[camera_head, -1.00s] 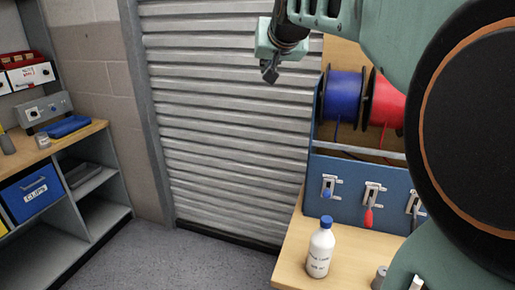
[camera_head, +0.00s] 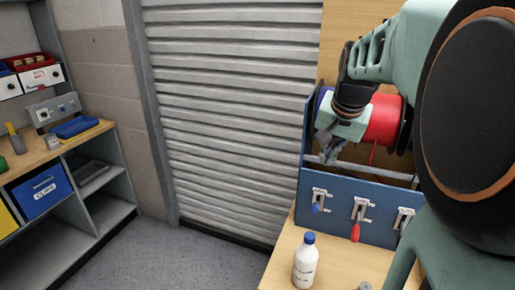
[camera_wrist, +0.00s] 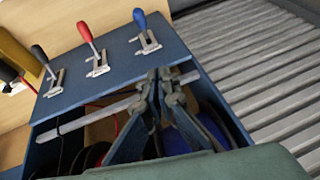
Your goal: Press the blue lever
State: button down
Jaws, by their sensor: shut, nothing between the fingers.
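The blue lever (camera_head: 317,207) is the leftmost lever on the front of the blue spool box (camera_head: 338,228). In the wrist view the blue lever (camera_wrist: 140,19) is at the top, on the panel's right side, with its handle pointing up in the picture. My gripper (camera_head: 330,157) is shut and empty, above the blue lever and by the top edge of the box, in front of the spools. In the wrist view my gripper (camera_wrist: 163,78) is a little below the blue lever in the picture, apart from it.
A red lever (camera_head: 355,232) is to the right of the blue one, with another lever (camera_head: 403,219) beyond. A red spool (camera_head: 385,120) sits in the box. A white bottle (camera_head: 305,263) stands on the wooden bench (camera_head: 280,262). A grey shutter (camera_head: 230,110) is left.

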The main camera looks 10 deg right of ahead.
jog(key=shift+s+d+f+m+g, duration=0.2)
jog(key=shift+s+d+f, duration=0.1)
jog(key=shift+s, duration=0.2)
jog(key=shift+s+d+f+m+g, duration=0.15)
jog(key=shift+s+f+g, duration=0.1)
jog(key=shift+s, duration=0.25)
jog(key=shift+f, duration=0.1)
send_over(318, 206)
jog(key=d, duration=0.2)
notch_tip(318, 206, down, 8)
jog(key=f, duration=0.1)
jog(key=a+f, duration=0.1)
jog(key=f, duration=0.1)
jog(key=shift+w+a+f, duration=0.15)
jog(key=shift+a+f, duration=0.1)
jog(key=shift+f, duration=0.05)
jog(key=shift+a+f, duration=0.2)
jog(key=shift+f, duration=0.35)
jog(key=shift+f+b, duration=0.15)
jog(key=shift+b, duration=0.15)
